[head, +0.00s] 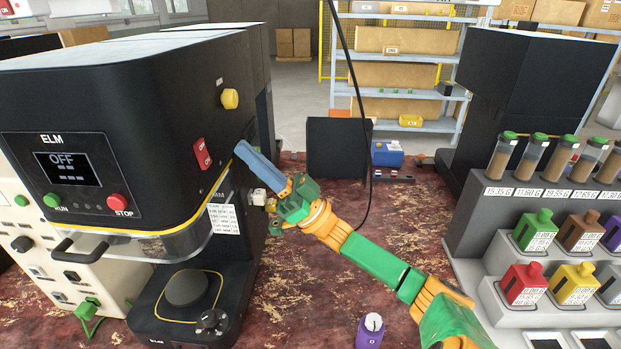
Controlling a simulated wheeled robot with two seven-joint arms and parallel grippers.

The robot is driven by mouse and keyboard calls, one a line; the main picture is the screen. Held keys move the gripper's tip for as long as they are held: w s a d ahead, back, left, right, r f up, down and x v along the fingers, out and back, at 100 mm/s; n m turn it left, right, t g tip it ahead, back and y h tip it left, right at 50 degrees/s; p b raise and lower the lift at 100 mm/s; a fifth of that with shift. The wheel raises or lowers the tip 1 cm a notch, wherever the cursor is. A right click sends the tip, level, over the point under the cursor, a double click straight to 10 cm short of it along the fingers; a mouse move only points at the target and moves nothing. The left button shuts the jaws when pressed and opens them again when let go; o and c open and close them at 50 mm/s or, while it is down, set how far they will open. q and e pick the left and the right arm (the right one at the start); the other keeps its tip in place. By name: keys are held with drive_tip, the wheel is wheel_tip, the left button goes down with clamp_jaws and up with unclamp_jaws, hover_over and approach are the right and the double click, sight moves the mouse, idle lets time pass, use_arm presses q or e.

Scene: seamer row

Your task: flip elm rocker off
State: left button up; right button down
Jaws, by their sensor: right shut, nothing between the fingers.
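The elm machine (110,110) is a large black seamer at the left, with "ELM" above a display (68,168) that reads OFF. A red rocker (202,154) sits on the machine's right side wall, below a yellow knob (230,98). My right gripper (243,150) has blue fingers that are shut and empty. Its fingertips are just right of the rocker in the picture, close to the side wall; whether they touch it I cannot tell. My left gripper is not in view.
A green RUN button (51,200) and red STOP button (119,203) are on the machine's front. A purple container (369,332) stands below my right arm. A stepped rack (530,250) with bottles is at the right.

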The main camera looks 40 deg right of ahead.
drive_tip(key=b+v, duration=0.3)
drive_tip(key=v, duration=0.6)
drive_tip(key=shift+s+d+r+b, duration=0.3)
drive_tip(key=shift+s+r, duration=0.05)
